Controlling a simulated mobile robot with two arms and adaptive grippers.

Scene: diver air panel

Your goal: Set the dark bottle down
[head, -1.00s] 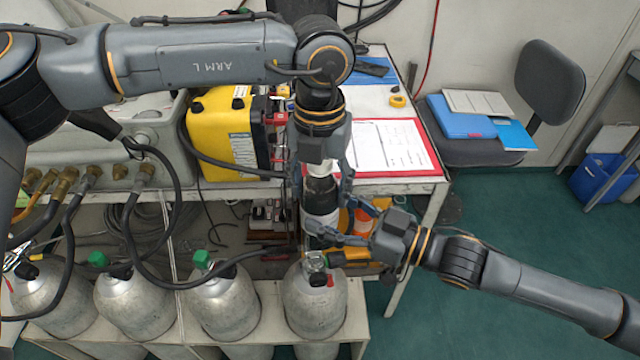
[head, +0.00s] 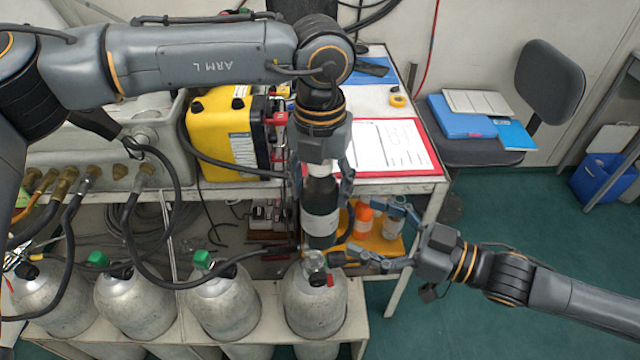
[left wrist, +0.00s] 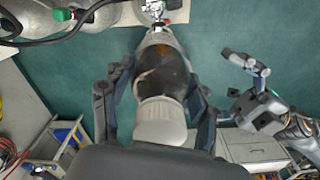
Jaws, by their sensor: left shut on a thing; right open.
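The dark bottle (head: 320,222) has a black body, a pale grey band and a white cap. It hangs roughly upright in front of the table edge, above the rightmost grey cylinder (head: 314,305). My left gripper (head: 321,186) is shut on it from above. The bottle also shows in the left wrist view (left wrist: 166,72), between the fingers, with its white cap nearest the camera. My right gripper (head: 375,236) is open and empty, just right of the bottle and apart from it. Whether the bottle's lower end touches anything is unclear.
Several grey cylinders stand in a rack along the front. The table (head: 400,187) holds a yellow case (head: 225,130) and a red-edged clipboard (head: 390,146). An orange bottle (head: 363,218) and a clear bottle (head: 393,222) stand on a yellow tray (head: 385,245) below. Black hoses cross at left.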

